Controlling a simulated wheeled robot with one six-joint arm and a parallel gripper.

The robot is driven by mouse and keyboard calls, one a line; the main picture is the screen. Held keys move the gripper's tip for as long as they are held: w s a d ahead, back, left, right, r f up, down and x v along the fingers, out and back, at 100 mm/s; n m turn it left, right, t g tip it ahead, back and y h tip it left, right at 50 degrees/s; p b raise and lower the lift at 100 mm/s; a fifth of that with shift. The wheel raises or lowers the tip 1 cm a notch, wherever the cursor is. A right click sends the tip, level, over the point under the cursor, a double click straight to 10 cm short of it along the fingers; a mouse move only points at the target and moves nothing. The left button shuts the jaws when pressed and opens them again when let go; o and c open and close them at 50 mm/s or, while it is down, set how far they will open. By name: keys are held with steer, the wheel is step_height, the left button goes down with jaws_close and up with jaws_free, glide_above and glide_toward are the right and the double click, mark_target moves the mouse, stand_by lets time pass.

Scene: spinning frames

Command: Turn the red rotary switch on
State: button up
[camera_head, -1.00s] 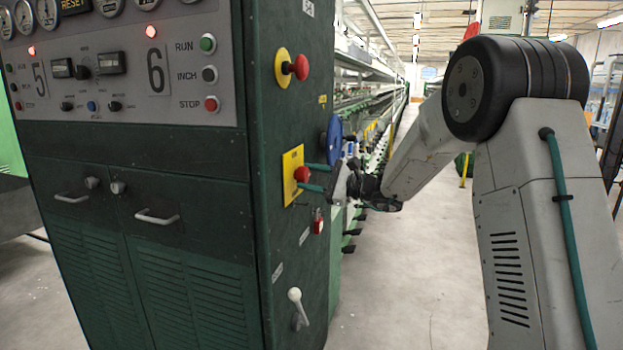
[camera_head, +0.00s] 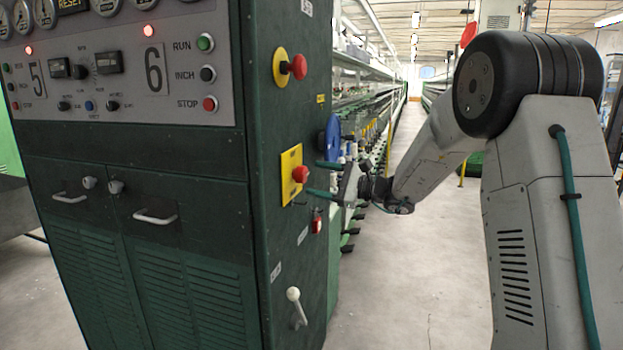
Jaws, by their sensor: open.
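A red knob (camera_head: 300,174) sits on a yellow plate (camera_head: 291,184) on the side of the dark green cabinet; it looks like the red rotary switch. Its turned position is too small to tell. My gripper (camera_head: 313,177) is open, with its two teal fingers pointing left at the knob. One fingertip is a little above the knob's height and the other a little below. The tips appear just right of the knob, with a small gap, and nothing shows between the fingers.
A red mushroom button (camera_head: 298,67) on a yellow disc is higher on the same side. A blue wheel (camera_head: 333,138), a small red padlock-like piece (camera_head: 316,224) and a white-knobbed lever (camera_head: 294,295) are near. The aisle floor (camera_head: 400,270) is clear.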

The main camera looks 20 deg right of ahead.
steer(key=shift+v, duration=2.35)
steer(key=shift+f, duration=0.1)
steer(key=s+a+f+n+g+h, duration=0.2)
steer(key=s+a+n+g, duration=0.15)
steer(key=s, duration=0.35)
steer(key=s+a+f+n+g+h, duration=0.1)
steer(key=s+a+f+n+g, duration=0.2)
steer(key=s, duration=0.4)
steer(key=s+a+f+n+g+h, duration=0.15)
steer(key=s+g, duration=0.25)
steer(key=s, duration=0.4)
steer(key=s+d+n+h, duration=0.1)
steer(key=s+n+h, duration=0.1)
steer(key=s, duration=0.5)
steer(key=s+d+r+n+h, duration=0.1)
steer(key=s+d+n+h, duration=0.1)
steer(key=s+h, duration=0.3)
steer(key=s+d+n+h, duration=0.1)
steer(key=s+n+h, duration=0.3)
steer(key=s, duration=0.6)
steer(key=shift+d+r+t, duration=0.25)
steer(key=shift+r+t, duration=0.05)
steer(key=shift+t, duration=0.05)
